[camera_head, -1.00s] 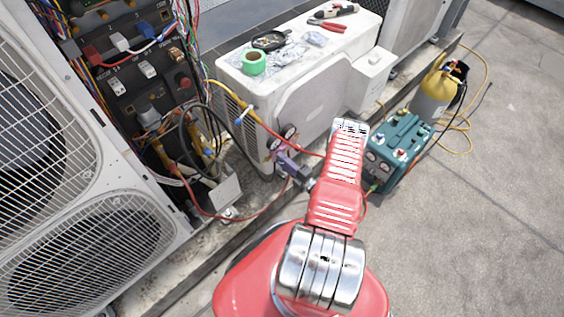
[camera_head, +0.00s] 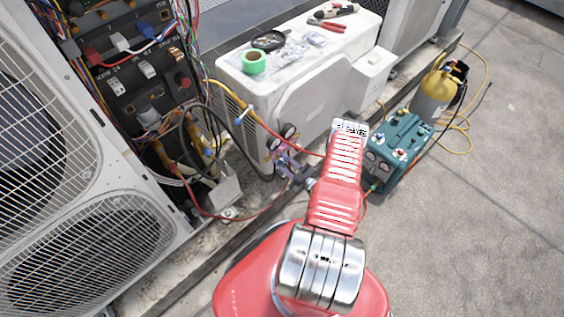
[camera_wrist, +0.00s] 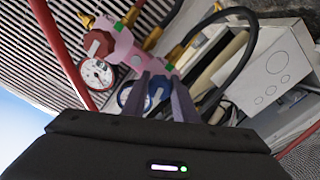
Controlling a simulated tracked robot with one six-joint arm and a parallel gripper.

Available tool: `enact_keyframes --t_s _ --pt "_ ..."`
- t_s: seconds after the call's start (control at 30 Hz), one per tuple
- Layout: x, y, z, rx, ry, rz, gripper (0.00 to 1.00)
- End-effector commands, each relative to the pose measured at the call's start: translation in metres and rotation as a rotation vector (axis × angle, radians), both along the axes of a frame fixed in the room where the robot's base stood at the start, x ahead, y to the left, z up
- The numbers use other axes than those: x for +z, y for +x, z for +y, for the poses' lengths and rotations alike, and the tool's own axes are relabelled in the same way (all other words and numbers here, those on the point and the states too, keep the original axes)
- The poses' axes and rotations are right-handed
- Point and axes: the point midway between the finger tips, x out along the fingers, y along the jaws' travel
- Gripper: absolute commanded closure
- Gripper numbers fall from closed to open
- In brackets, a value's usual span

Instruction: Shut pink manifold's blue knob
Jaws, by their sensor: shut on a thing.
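The pink manifold (camera_wrist: 124,43) is tilted in the wrist view, with a red knob (camera_wrist: 96,42) and a white-faced gauge (camera_wrist: 97,73) at its left. The blue knob (camera_wrist: 158,86) sits between the two dark fingers of my gripper (camera_wrist: 160,82), which is shut on it. A blue-rimmed gauge (camera_wrist: 126,94) is partly hidden behind the left finger. In the head view the manifold (camera_head: 283,158) is small, beside the white condenser, with my gripper (camera_head: 292,177) at its lower right. The knob's turn angle cannot be read.
A white condenser (camera_head: 300,80) carries green tape (camera_head: 253,63) and tools on top. An open wiring panel (camera_head: 130,75) and hoses are at left. A teal recovery machine (camera_head: 398,150) and a yellow-topped cylinder (camera_head: 435,90) stand at right. Concrete at right is clear.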

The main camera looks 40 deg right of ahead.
Motion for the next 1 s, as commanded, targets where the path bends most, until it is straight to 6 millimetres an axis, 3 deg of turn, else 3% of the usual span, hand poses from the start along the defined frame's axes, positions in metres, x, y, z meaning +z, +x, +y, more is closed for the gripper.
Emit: enact_keyframes --t_s 0.4,0.93,0.97,1.0 --pt "-0.0031 -0.0013 0.0005 -0.004 0.239 0.014 0.97" --pt "-0.0032 -0.0013 0.0011 -0.003 0.271 0.016 0.97" --pt "-0.0032 -0.0013 0.0011 -0.003 0.271 0.016 0.73" --pt "-0.0031 -0.0012 0.0011 -0.003 0.27 0.015 0.7"
